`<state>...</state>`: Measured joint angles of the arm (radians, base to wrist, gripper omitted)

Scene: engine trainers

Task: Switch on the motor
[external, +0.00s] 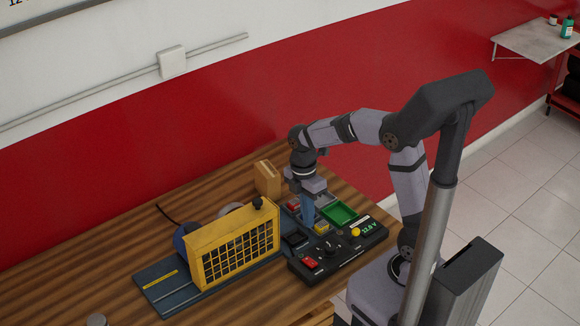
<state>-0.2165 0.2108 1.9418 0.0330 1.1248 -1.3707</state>
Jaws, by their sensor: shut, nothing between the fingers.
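A black control panel (345,259) lies near the table's front edge. It has a red switch (310,263) at its left end, a dark knob in the middle, a yellow button (355,232) and a green-lit display (371,227) that seems to read 12.0 V. A blue motor (183,236) is partly hidden behind a yellow mesh guard (235,244) on a dark blue base plate (165,290). My gripper (308,223) points down, shut and empty, behind the panel and right of the guard. Whether it touches anything below is unclear.
A tray with a green compartment (338,213) and other coloured parts sits beside and behind my gripper. A tan block (267,178) stands at the back near the red wall. A small black box (294,239) lies between guard and panel. The table's left side is mostly clear.

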